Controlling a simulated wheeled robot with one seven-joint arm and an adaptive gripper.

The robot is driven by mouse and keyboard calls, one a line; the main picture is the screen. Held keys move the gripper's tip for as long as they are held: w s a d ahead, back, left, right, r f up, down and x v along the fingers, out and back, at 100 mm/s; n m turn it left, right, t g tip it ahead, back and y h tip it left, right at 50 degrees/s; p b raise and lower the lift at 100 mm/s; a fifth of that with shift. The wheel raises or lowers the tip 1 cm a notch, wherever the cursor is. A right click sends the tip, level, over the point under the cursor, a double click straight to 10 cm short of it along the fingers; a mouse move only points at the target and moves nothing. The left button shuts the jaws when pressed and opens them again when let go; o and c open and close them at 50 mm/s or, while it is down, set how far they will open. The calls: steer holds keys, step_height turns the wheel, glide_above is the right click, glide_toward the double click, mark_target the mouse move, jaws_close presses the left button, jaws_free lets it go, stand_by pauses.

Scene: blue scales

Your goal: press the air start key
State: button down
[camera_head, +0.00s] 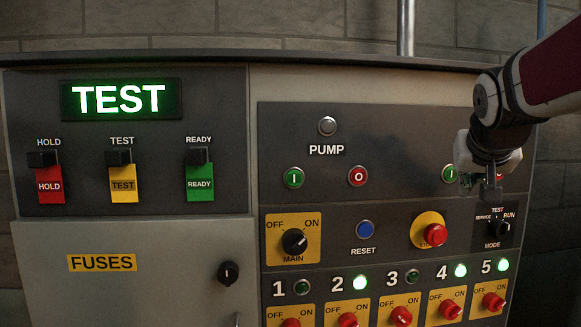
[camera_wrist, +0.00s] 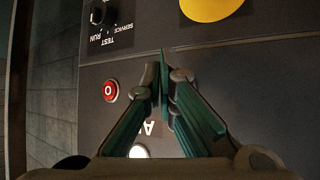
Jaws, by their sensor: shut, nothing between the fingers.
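The air start key (camera_head: 449,174), a small green round button marked I, shows in the head view just left of my gripper, partly covered by it. In the wrist view the key is hidden behind the fingers. My gripper (camera_head: 490,190) is shut and empty in front of the panel; its fingertips (camera_wrist: 164,60) meet in the wrist view. The red O button (camera_wrist: 110,91) beside it is clear in the wrist view, mostly hidden in the head view. The air label (camera_wrist: 149,128) is partly covered by the fingers, with a lit white lamp (camera_wrist: 139,152) by it.
The yellow-ringed red stop button (camera_head: 434,235) and the mode knob (camera_head: 503,228) sit below my gripper. The pump start (camera_head: 292,178) and pump stop (camera_head: 358,176) buttons, a blue reset button (camera_head: 365,230) and main switch (camera_head: 294,241) lie to the left.

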steer(key=s+p, duration=0.1)
steer(key=s, duration=0.2)
steer(key=shift+s+p, duration=0.3)
steer(key=shift+s, duration=0.1)
steer(key=shift+d, duration=0.1)
stand_by(0.4)
steer(key=s+a+f+n+g+y, duration=0.2)
steer(key=s+a+f, duration=0.6)
steer(key=s, duration=0.3)
steer(key=s+a+f+n+g+y, duration=0.2)
steer(key=s+a+f+n+y, duration=0.1)
steer(key=s+a+f, duration=0.5)
steer(key=s+a, duration=0.3)
steer(key=shift+f+n, duration=0.15)
steer(key=shift+n, duration=0.15)
